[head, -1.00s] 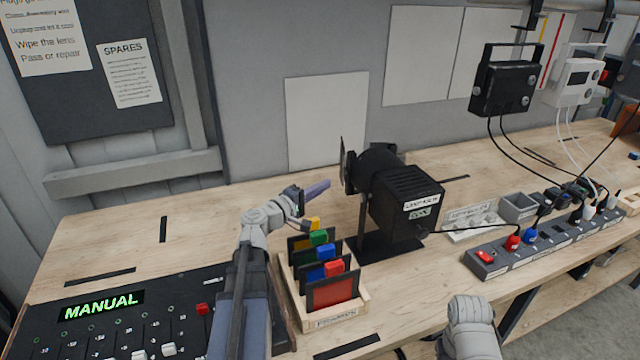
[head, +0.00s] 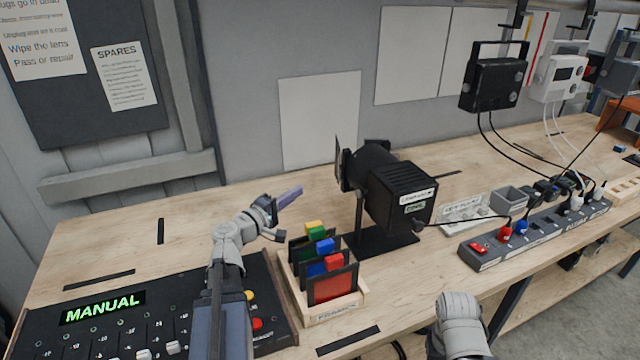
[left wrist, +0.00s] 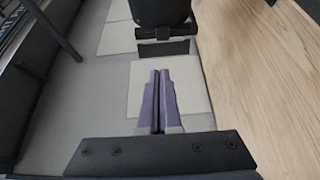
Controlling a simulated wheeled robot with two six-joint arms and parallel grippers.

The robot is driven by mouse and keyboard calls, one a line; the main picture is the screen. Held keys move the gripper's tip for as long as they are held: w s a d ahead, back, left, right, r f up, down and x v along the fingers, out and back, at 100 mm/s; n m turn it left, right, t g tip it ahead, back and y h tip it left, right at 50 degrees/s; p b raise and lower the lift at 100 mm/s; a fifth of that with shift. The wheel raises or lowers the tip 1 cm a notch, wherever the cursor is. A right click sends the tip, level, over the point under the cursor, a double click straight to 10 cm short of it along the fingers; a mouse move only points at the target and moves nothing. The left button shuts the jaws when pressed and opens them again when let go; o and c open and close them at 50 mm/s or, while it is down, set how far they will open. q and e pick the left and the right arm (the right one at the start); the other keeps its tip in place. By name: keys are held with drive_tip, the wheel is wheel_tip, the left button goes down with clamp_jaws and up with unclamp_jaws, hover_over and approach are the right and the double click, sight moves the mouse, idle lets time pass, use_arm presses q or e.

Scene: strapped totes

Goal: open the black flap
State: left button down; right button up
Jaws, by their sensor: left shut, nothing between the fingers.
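A black lamp (head: 402,195) stands on the bench, its front facing left. A thin black flap (head: 338,158) stands roughly upright, seen nearly edge-on, at the lamp's front. In the left wrist view, the lamp (left wrist: 160,12) is at the top, with a dark flat plate that appears to be the flap (left wrist: 165,49) below it. My left gripper (head: 297,191) is left of the flap and lower in the picture, apart from it. Its purple fingers (left wrist: 160,75) are shut and empty, pointing towards the lamp. My right gripper is out of view; only my right arm shows.
A wooden box (head: 328,313) of coloured-tab filters stands in front of the lamp. A black control panel (head: 120,325) reading MANUAL is at the lower left. A grey power strip (head: 540,236) and cables are at the right. The bench left of the lamp is mostly clear.

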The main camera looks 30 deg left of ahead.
use_arm(q)
approach(340, 171)
drive_tip(key=w+a, duration=0.2)
drive_tip(key=w, duration=0.1)
drive_tip(key=w+d, duration=0.2)
drive_tip(key=d, duration=0.1)
drive_tip(key=shift+w+d, duration=0.1)
drive_tip(key=shift+w, duration=0.25)
drive_tip(key=shift+d, duration=0.1)
drive_tip(key=shift+w+d, duration=0.2)
drive_tip(key=shift+d, duration=0.8)
drive_tip(key=shift+a, duration=0.1)
